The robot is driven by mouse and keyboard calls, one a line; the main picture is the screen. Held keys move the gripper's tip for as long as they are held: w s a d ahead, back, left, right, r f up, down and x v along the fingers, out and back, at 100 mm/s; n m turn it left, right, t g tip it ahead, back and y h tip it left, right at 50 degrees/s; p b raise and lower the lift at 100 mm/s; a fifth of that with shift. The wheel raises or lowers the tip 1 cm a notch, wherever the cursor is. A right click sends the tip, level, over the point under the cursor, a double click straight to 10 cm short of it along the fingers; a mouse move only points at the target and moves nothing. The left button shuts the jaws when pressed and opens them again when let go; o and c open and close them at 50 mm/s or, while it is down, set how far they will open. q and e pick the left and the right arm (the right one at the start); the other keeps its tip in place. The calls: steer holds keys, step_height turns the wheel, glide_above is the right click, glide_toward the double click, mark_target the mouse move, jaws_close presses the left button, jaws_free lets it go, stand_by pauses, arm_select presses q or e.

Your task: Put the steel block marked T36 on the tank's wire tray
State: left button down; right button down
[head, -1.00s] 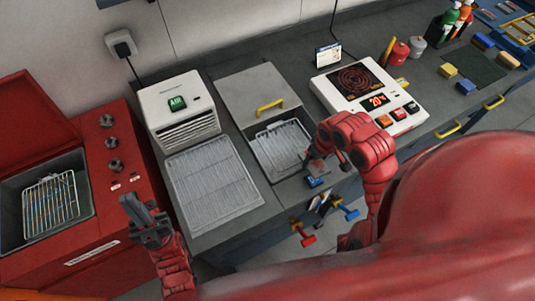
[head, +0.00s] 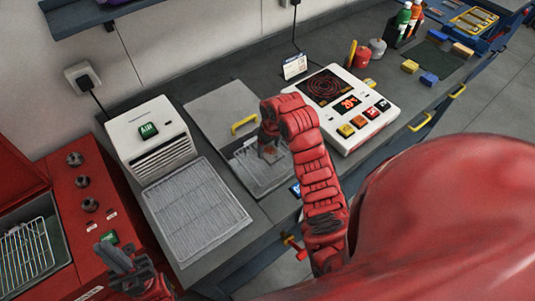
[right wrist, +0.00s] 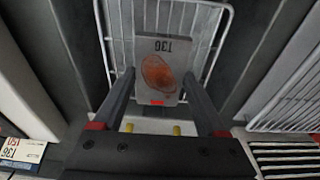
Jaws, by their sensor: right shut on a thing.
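The steel block marked T36 (right wrist: 160,68) is a grey plate with a rusty orange patch, seen upside down in the right wrist view. My right gripper (head: 270,153) is shut on it, one finger along each side. The block is over the wire tray (right wrist: 112,22) inside the sunken tank (head: 238,172); I cannot tell whether it touches the wires. The arm hides part of the tank in the head view. My left gripper (head: 122,265) is at the lower left, away from the block; its jaw gap is unclear.
The tank's lid with a yellow handle (head: 244,126) lies behind. A ribbed grey mat (head: 196,212) and a white air unit (head: 150,137) are to the left. A hot plate (head: 340,105) is to the right. A red machine holds another wire rack (head: 25,253).

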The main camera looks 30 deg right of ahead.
mark_target(268, 149)
steer(key=shift+w, duration=0.5)
steer(key=shift+f+p, duration=0.15)
steer(key=shift+p, duration=0.2)
step_height(268, 149, down, 3)
steer(key=shift+s+r+p, duration=0.1)
steer(key=shift+r+p, duration=0.05)
steer(key=shift+p, duration=0.85)
steer(key=shift+f, duration=0.25)
steer(key=shift+f, duration=0.1)
steer(key=shift+f+b, duration=0.1)
steer(key=shift+b, duration=0.2)
jaws_free()
